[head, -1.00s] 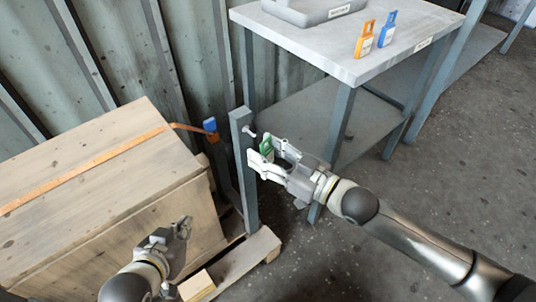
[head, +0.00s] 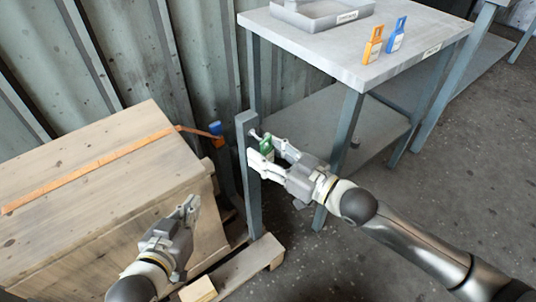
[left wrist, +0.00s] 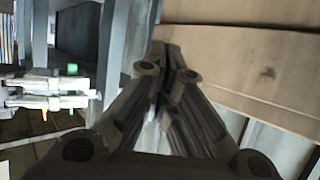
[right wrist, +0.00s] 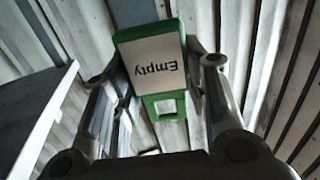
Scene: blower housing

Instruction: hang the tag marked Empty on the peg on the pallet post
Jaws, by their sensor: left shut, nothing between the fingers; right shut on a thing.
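The green tag (right wrist: 153,62) has a white label reading "Empty", upside down in the right wrist view. My right gripper (head: 268,157) is shut on it and holds it beside the upper part of the grey pallet post (head: 251,185). The tag also shows in the head view (head: 266,147). The pale peg (head: 256,135) sticks out near the post top, just above and left of the tag. I cannot tell whether tag and peg touch. My left gripper (head: 190,208) is shut and empty, left of the post by the crate; its closed fingers fill the left wrist view (left wrist: 168,55).
The wooden crate (head: 100,170) with an orange strap (head: 110,160) stands on the pallet (head: 240,268). A grey table (head: 350,50) behind holds an orange tag (head: 373,45), a blue tag (head: 396,35) and a tray (head: 320,15). A blue-and-orange item (head: 216,132) is at the strap's end.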

